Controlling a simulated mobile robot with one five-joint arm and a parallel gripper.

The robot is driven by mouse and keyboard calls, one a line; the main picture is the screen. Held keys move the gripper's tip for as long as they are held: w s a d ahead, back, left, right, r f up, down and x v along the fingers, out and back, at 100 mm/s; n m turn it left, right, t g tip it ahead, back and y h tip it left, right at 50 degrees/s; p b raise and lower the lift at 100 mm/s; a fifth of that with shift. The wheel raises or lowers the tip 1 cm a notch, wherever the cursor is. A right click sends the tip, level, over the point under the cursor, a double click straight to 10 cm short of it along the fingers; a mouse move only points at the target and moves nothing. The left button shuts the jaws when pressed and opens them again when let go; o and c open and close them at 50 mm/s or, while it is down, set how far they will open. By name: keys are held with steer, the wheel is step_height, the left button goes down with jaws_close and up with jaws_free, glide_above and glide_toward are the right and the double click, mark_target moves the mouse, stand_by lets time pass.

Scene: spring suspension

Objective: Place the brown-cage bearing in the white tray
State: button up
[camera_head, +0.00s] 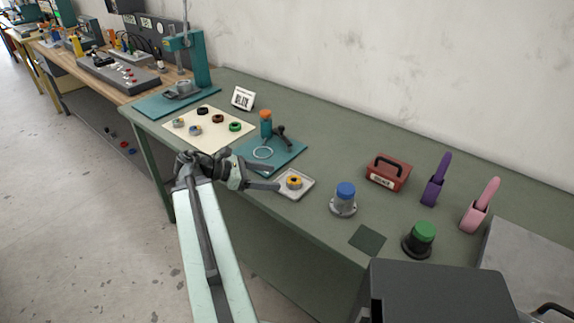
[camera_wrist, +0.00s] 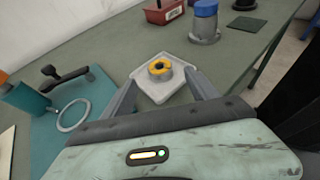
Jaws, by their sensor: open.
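The white tray (camera_head: 304,193) lies on the green bench near its front edge. A grey ring-shaped bearing with an orange-yellow cage (camera_head: 294,182) sits inside it, and also shows in the wrist view (camera_wrist: 159,69). My gripper (camera_head: 276,178) is open and empty just left of the tray. In the wrist view its fingers (camera_wrist: 160,84) spread on either side of the tray (camera_wrist: 149,93), apart from the bearing. A dark brown ring (camera_head: 218,118) lies on the cream mat; its cage detail is too small to tell.
The cream mat (camera_head: 207,143) holds several other rings. A teal mat (camera_head: 287,157) with an orange-topped bottle (camera_head: 266,121) lies behind my gripper. A blue-capped pot (camera_head: 344,199) and a red box (camera_head: 388,173) stand right of the tray.

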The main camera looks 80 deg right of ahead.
steer(key=p+v, duration=0.1)
steer(key=v, duration=0.3)
steer(key=shift+w+a+r, duration=0.1)
steer(key=shift+w+r, duration=0.15)
steer(key=shift+w, duration=0.05)
steer(key=shift+w+a, duration=0.1)
steer(key=shift+w, duration=0.1)
